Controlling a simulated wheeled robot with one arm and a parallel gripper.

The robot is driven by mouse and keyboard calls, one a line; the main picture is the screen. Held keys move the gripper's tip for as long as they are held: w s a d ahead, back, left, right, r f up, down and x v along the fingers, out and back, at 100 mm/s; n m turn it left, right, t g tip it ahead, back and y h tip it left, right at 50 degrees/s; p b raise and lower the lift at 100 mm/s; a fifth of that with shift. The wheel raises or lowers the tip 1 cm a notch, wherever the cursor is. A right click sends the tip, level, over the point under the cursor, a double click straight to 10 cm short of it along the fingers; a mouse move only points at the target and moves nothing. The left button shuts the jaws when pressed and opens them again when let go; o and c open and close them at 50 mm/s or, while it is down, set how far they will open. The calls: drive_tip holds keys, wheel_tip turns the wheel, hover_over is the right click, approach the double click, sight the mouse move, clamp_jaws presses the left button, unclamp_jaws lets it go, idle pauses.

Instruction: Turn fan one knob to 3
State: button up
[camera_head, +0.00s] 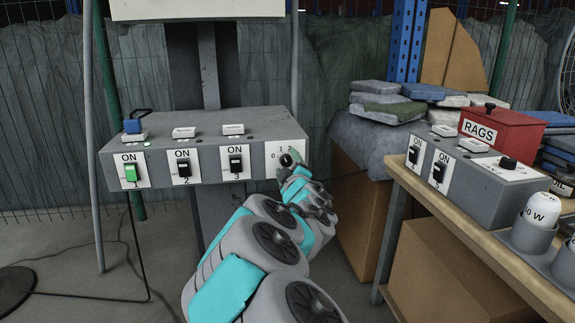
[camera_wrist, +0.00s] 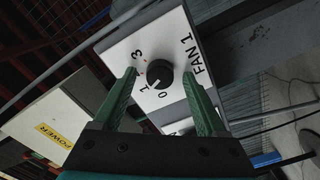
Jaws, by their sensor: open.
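The fan one knob (camera_wrist: 160,73) is a round black knob on a white plate marked FAN 1 in the wrist view. Its white pointer line appears to point toward the 1. The 0, 1 and 3 marks show, and a green finger seems to hide the 2. In the head view the knob (camera_head: 286,160) is at the right end of the grey box's front. My gripper (camera_wrist: 160,80) is open, with one green finger on each side of the knob. Whether the fingers touch it is not clear. In the head view my gripper (camera_head: 292,172) partly covers the plate.
The grey switch box (camera_head: 220,123) has ON switches 1, 2 and 3; switch 1 (camera_head: 130,173) is lit green. A second grey box (camera_head: 470,180) stands on the wooden bench at right, by a red RAGS box (camera_head: 490,133). A cardboard box (camera_head: 445,270) sits under the bench.

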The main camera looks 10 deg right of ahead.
clamp_jaws()
idle(0.5)
drive_tip(key=m+b, duration=0.2)
drive_tip(key=m, duration=0.2)
drive_tip(key=shift+f+m, duration=0.1)
drive_tip(key=shift+m, duration=0.2)
drive_tip(key=m+b, duration=0.2)
drive_tip(key=m, duration=0.2)
drive_tip(key=m+b, duration=0.2)
drive_tip(key=m, duration=0.2)
drive_tip(key=m+b, duration=0.1)
drive_tip(key=m, duration=0.4)
drive_tip(key=shift+b, duration=0.4)
drive_tip(key=shift+m, duration=0.3)
